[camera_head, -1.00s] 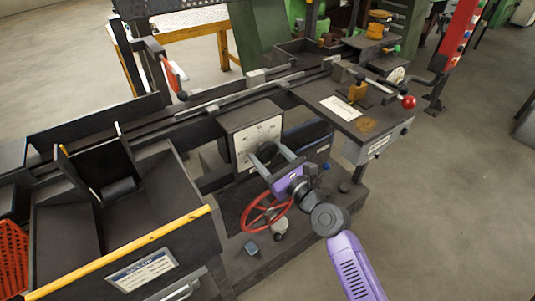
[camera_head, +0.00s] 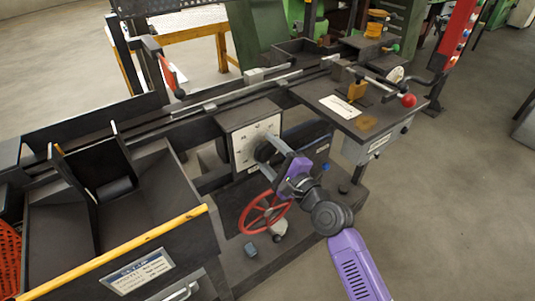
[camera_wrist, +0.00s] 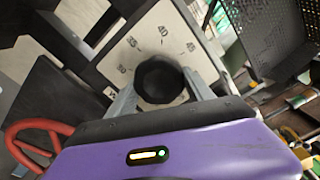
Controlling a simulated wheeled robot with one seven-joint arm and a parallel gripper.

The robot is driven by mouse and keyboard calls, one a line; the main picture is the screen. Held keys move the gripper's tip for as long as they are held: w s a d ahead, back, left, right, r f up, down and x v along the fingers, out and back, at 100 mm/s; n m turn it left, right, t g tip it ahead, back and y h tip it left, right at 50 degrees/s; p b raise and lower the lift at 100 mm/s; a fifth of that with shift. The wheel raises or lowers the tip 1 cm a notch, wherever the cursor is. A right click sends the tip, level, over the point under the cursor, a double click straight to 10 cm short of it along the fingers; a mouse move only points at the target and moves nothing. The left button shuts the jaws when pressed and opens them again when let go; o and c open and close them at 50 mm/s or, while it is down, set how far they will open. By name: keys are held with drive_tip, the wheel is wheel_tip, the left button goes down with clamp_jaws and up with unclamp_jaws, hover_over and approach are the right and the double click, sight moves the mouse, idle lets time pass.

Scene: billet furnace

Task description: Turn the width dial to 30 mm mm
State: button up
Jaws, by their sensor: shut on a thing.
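The width dial is a black round knob (camera_head: 263,152) on a white plate (camera_head: 242,151) with printed numbers, set in a dark box at the middle of the machine. My gripper (camera_head: 270,150) is shut on the knob, with its purple body to the lower right. In the wrist view the knob (camera_wrist: 160,80) sits between the two grey fingers of my gripper (camera_wrist: 161,92). Several numbers and ticks show tilted on the plate (camera_wrist: 150,45) around the knob. I cannot read which mark the knob points at; the gripper hides the plate's lower part.
A red handwheel (camera_head: 264,212) is just below the dial box. A setup card (camera_head: 137,271) is on the front panel at lower left, its small text unclear. A red ball-ended lever (camera_head: 408,100) stands at right. The floor at lower right is clear.

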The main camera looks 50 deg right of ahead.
drive_tip(key=n+b, duration=0.1)
drive_tip(key=n, duration=0.4)
drive_tip(key=shift+n+b, duration=0.3)
drive_tip(key=n+b, duration=0.2)
drive_tip(key=n, duration=0.3)
drive_tip(key=shift+r, duration=0.1)
drive_tip(key=n+b, duration=0.2)
drive_tip(key=n, duration=0.4)
drive_tip(key=shift+a, duration=0.15)
drive_tip(key=n+b, duration=0.1)
drive_tip(key=n, duration=0.4)
drive_tip(key=shift+a+r+b, duration=0.1)
drive_tip(key=shift+r+b, duration=0.05)
drive_tip(key=shift+b, duration=0.2)
drive_tip(key=n, duration=0.5)
drive_tip(key=shift+w+a+n+b, duration=0.1)
drive_tip(key=shift+a+n+b, duration=0.05)
drive_tip(key=shift+n+b, duration=0.25)
drive_tip(key=n, duration=0.4)
drive_tip(key=n+p, duration=0.1)
drive_tip(key=n, duration=0.4)
drive_tip(key=shift+a+n+p, duration=0.15)
drive_tip(key=shift+n+p, duration=0.2)
drive_tip(key=shift+n, duration=0.05)
drive_tip(key=shift+f+n+p, duration=0.2)
drive_tip(key=shift+n+p, duration=0.85)
drive_tip(key=shift+n, duration=0.95)
